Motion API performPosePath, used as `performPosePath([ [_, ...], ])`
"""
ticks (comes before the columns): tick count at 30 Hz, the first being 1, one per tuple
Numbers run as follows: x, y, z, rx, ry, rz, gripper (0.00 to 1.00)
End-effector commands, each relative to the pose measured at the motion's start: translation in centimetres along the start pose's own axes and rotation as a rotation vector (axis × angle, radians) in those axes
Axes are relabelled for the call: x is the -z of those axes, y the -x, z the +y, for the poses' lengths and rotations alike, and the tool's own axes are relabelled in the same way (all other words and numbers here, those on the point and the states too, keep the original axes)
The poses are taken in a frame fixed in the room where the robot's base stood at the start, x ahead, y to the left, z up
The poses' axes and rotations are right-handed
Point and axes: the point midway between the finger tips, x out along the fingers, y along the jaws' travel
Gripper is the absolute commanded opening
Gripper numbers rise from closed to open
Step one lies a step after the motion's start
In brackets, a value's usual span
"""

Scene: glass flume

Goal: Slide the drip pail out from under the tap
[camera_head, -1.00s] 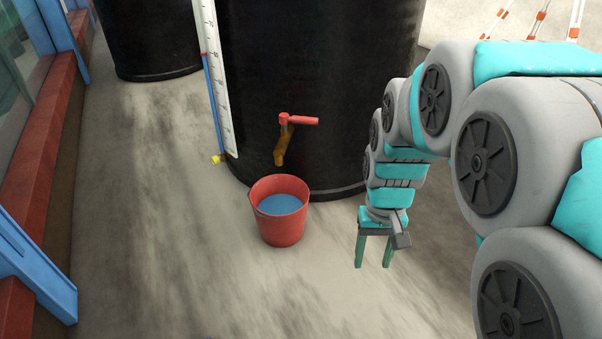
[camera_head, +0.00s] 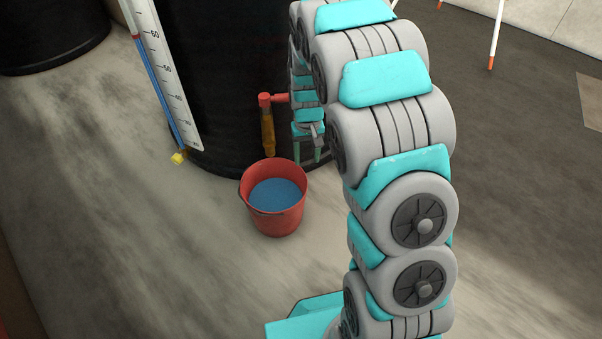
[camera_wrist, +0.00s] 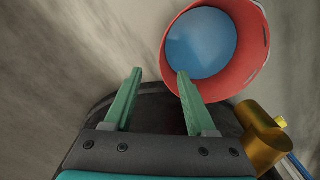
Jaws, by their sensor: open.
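The drip pail (camera_head: 275,222) is red and holds blue liquid. It stands upright on the floor at the foot of a black tank, just below the brass tap (camera_head: 268,132) with its red handle (camera_head: 266,99). My gripper (camera_head: 308,158) is open and points down, behind and to the right of the pail near the tank. In the wrist view the pail (camera_wrist: 246,68) is at the upper right. My gripper (camera_wrist: 155,82) shows two green fingers apart with nothing between them; the right fingertip overlaps the pail's rim in the picture. I cannot tell whether they touch. The brass tap (camera_wrist: 262,140) is at the lower right.
The black tank (camera_head: 215,80) stands close behind the pail. A white scale (camera_head: 170,75) with a blue tube stands along its left side. Another black tank (camera_head: 50,35) is at the upper left. The floor left of the pail (camera_head: 120,230) is clear.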

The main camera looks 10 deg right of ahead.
Motion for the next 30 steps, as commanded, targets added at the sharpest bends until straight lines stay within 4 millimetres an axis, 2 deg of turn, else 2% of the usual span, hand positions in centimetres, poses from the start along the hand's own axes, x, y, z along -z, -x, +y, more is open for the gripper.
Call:
performPosePath([
  [8,0.0,-2.3,0.0,-0.001,0.000,0.000,0.56],
  [21,-0.1,-8.1,0.0,0.000,0.000,-0.003,0.56],
  [30,-0.1,-9.8,0.0,-0.001,0.000,-0.002,0.56],
])
